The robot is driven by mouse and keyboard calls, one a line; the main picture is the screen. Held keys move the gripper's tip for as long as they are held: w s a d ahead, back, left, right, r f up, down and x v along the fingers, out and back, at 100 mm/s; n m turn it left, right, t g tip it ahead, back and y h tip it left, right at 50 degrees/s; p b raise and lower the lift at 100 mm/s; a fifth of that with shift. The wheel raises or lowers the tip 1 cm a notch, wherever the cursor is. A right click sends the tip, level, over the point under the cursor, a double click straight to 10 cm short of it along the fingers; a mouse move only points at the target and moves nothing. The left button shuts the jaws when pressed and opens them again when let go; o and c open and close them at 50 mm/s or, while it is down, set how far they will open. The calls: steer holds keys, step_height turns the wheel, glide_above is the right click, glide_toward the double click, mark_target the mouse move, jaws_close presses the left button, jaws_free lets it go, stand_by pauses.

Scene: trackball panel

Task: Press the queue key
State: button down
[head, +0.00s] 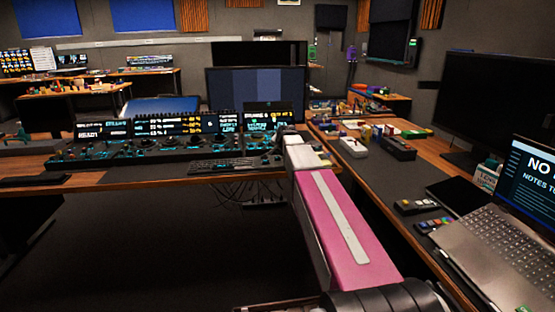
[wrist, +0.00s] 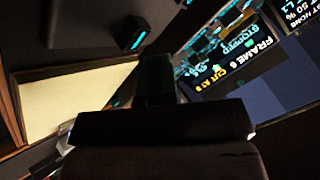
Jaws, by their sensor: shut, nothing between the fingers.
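The trackball panel (head: 180,150) is a long dark desk with cyan-lit controls and a strip of lit displays along its back. I cannot read which key is the queue key. In the wrist view, a small dark block with a cyan-lit edge (wrist: 137,40) lies just ahead of my gripper, slightly left. I cannot tell whether it is the queue key. My gripper (wrist: 158,75) is shut and empty, its dark fingers pointing towards the dark surface there. Contact cannot be made out. In the head view my pink arm hides the gripper.
A small screen (wrist: 215,65) reading "STOPPED" and "FRAME 0" stands right of the fingers. A pale flat panel (wrist: 60,100) lies to the left. A keyboard (head: 225,165) lies at the panel's front. A side desk with a laptop (head: 500,240) is at right.

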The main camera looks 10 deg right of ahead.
mark_target(279, 158)
steer(key=shift+f, duration=0.2)
steer(key=shift+f, duration=0.2)
steer(key=shift+f, duration=0.5)
stand_by(1.0)
stand_by(0.4)
steer(key=shift+r, duration=0.9)
steer(key=shift+r, duration=2.55)
